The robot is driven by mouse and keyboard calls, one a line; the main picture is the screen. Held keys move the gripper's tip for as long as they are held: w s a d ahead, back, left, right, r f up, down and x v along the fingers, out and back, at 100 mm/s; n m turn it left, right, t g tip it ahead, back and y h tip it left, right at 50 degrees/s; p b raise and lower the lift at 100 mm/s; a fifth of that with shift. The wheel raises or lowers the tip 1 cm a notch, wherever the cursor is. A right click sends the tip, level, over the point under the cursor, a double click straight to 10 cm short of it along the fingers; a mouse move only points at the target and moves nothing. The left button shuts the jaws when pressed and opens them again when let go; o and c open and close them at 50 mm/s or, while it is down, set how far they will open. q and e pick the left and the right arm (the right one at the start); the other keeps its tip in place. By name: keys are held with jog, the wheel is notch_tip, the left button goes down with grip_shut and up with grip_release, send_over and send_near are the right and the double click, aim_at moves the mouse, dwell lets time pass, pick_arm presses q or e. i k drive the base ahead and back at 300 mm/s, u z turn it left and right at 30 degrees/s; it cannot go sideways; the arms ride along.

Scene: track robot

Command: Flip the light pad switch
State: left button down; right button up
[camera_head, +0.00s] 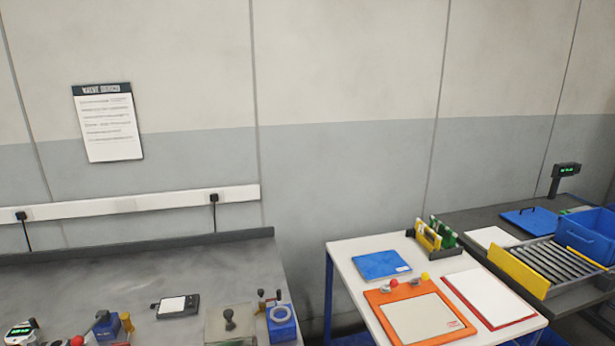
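An orange-framed board (376,299) with a pale rectangular panel (420,318) lies flat on the white table at the lower right. A red-and-white knob (390,286) and a yellow knob (425,277) show at its far edge. To its right lies a white pad with a red border (489,297). I cannot tell for sure which of these is the light pad, and no switch can be clearly made out. Neither of my grippers is in view.
The white table (345,258) also holds a blue folder (381,265) and a dark holder with yellow and green items (435,237). A grey bench (140,270) at left carries a small black device (178,306) and several tools. A roller conveyor (553,262) and blue bin (588,237) stand right.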

aim_at(191, 298)
jog(key=u, duration=0.7)
jog(key=i, duration=0.35)
jog(key=z, duration=0.55)
